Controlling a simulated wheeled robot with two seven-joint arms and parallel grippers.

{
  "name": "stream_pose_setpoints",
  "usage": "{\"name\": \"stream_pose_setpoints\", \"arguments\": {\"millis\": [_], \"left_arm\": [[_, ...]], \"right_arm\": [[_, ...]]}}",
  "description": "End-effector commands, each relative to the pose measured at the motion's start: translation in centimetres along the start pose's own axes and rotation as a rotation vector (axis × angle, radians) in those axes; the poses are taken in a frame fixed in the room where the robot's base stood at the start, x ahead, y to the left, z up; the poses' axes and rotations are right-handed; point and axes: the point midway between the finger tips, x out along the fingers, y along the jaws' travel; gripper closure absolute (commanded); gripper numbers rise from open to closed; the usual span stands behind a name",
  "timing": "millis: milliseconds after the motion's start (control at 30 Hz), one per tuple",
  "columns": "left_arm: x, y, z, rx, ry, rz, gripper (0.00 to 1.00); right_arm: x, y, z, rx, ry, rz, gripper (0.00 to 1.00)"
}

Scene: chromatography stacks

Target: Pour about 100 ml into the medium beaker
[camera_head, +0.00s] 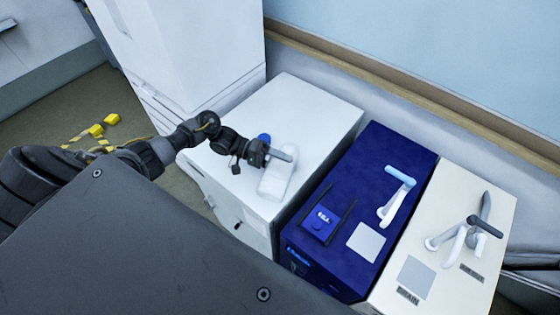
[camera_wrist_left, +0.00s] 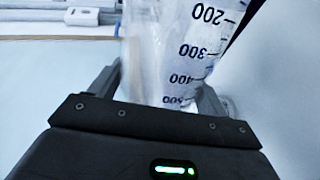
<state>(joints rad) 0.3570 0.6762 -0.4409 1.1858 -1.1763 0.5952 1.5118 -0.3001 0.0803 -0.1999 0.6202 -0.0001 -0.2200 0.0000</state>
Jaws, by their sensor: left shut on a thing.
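My left gripper (camera_head: 283,154) is above the white cabinet top at the middle of the head view. It is shut on a clear graduated vessel (camera_wrist_left: 172,45). The left wrist view shows the vessel between the fingers, with black marks from 200 to 500; the 500 mark is nearest the gripper. In the head view a pale translucent body (camera_head: 275,182) shows just below the fingers, with a blue piece (camera_head: 264,138) behind the wrist. I cannot tell how much liquid is inside. I cannot pick out the medium beaker for sure. My right gripper is not in view.
The white cabinet top (camera_head: 318,103) is mostly clear. To its right stand a dark blue unit (camera_head: 390,150) with a light-blue-handled tap (camera_head: 396,190) and a cream unit (camera_head: 440,215) with taps. Yellow objects (camera_head: 110,119) lie on the floor at left.

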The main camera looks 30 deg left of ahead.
Motion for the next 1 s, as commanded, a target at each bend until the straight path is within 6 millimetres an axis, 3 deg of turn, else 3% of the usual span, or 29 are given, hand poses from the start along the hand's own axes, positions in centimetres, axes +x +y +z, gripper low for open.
{"name": "stream_pose_setpoints", "arguments": {"millis": [433, 733, 1000], "left_arm": [[0.0, 0.0, 0.0, 0.017, 0.003, 0.003, 0.72], [0.2, -0.6, 0.3, 0.222, 0.043, 0.002, 0.72], [-0.2, 1.4, 0.2, 0.379, 0.075, 0.004, 0.72]], "right_arm": [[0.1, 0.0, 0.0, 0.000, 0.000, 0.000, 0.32], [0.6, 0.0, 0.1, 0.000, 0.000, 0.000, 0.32], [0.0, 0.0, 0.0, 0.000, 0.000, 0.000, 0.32]]}}
